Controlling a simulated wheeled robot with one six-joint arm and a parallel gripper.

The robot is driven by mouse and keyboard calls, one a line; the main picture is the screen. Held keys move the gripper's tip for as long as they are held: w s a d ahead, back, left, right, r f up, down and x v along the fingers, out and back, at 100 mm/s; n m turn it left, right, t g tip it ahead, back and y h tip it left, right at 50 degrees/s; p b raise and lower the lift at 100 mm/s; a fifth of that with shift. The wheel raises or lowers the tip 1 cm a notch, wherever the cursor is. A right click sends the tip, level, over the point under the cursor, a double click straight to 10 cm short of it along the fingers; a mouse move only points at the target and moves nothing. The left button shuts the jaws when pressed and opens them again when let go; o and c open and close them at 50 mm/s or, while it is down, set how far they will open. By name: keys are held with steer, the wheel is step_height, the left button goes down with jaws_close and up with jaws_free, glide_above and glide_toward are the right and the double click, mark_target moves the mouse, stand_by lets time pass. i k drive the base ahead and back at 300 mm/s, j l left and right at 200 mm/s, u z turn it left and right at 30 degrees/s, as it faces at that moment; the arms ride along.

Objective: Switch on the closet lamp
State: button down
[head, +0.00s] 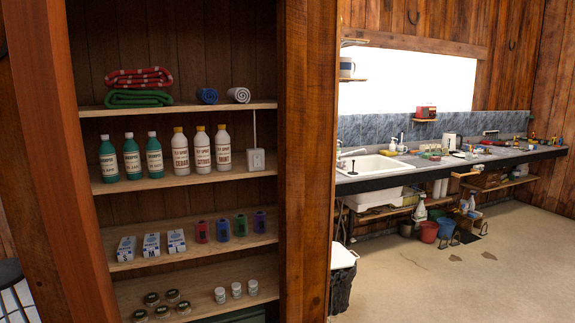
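An open wooden closet (310,150) fills the left half of the head view. A small white switch box (256,160) sits at the right end of its second shelf, against the back, with a thin white conduit running up from it. Whether the switch is on or off is too small to tell. No closet lamp shows in this view. My gripper is not in view.
The shelves hold folded blankets (139,78), rolled cloths (238,95), green bottles (132,156), white bottles (202,150), small boxes and jars. The white bottles stand just left of the switch box. A basket (342,278) stands right of the closet; open floor (450,275) lies beyond.

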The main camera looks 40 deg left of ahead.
mark_target(257, 163)
steer(key=i+j+u, duration=0.4)
steer(key=i, duration=0.15)
steer(key=i+u, duration=0.85)
steer(key=i, duration=0.3)
steer(key=i+j, duration=0.25)
steer(key=j, duration=0.15)
steer(key=i+j, duration=0.3)
steer(key=i+j+z, duration=0.1)
steer(key=i+j, duration=0.15)
steer(key=j, duration=0.2)
